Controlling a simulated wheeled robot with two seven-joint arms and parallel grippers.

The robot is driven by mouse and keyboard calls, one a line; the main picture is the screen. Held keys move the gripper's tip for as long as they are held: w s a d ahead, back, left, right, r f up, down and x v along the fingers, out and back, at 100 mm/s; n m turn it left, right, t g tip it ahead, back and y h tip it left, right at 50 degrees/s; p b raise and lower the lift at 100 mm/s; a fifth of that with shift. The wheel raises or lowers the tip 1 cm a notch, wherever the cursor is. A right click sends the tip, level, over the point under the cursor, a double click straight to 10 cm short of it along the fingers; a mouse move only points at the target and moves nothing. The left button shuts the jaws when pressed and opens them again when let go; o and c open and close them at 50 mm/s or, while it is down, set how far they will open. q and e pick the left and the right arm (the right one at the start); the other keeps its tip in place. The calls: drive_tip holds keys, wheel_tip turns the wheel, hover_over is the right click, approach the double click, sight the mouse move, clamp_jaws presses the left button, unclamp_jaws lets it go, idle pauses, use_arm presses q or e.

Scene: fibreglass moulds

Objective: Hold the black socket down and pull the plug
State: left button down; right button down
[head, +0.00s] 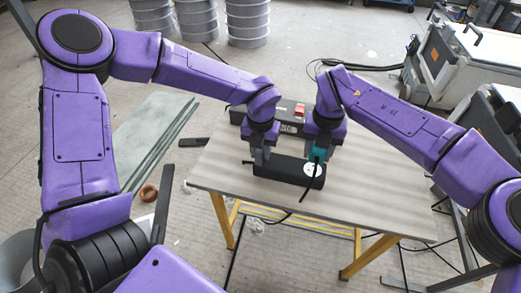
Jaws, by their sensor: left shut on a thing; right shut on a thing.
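The black socket (283,171) is a long black block lying on the table, with a round white outlet face (310,169) near its right end. My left gripper (260,160) points down at the socket's left end and is shut on it. The teal plug (318,155) is upright over the white outlet face. My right gripper (319,150) points down and is shut on the plug. A dark cord hangs from the plug over the table. I cannot tell whether the plug's pins are inside the socket.
The grey table (350,200) on yellow legs has bare top to the right and in front. A black box with a red switch (299,109) stands behind the socket.

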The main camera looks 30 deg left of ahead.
drive_tip(key=shift+r, duration=0.55)
drive_tip(key=shift+r, duration=0.15)
drive_tip(key=shift+r, duration=2.4)
use_arm(q)
drive_tip(key=c, duration=0.8)
unclamp_jaws()
drive_tip(key=shift+r, duration=0.1)
